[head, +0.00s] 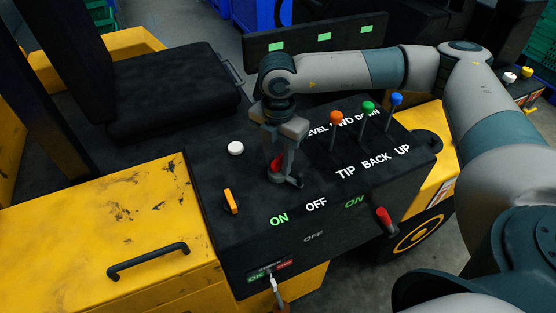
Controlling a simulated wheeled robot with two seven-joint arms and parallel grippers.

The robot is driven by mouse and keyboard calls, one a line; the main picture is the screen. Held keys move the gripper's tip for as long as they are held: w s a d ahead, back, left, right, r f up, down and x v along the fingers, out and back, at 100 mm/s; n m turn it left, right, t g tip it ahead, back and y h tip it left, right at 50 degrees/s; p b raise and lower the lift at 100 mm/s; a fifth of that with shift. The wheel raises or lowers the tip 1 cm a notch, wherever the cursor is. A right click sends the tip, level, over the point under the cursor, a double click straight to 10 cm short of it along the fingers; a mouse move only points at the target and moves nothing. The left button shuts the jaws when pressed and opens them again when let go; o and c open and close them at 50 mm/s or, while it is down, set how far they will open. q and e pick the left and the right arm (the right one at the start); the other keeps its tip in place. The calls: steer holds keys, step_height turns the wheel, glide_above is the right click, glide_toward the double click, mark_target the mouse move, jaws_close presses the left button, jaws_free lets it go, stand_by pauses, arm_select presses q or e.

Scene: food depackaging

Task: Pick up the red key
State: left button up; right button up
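The red key (276,163) stands on the black control panel, partly hidden by my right gripper. My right gripper (285,175) points down from above with its fingers right at the key, low over the panel top. The red shows beside and between the fingers. From this angle I cannot tell whether the fingers are closed on it or only around it. My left gripper is not in view.
The black panel (215,190) also carries a white button (236,148), an orange switch (229,201) and levers with orange (336,117), green (368,107) and blue (396,99) knobs. A red-handled lever (384,219) is on the panel's front side. A black seat (170,90) is behind left.

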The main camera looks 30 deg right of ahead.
mark_target(277, 158)
stand_by(0.4)
jaws_close()
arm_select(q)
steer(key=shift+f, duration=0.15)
arm_select(e)
steer(key=shift+r, duration=0.1)
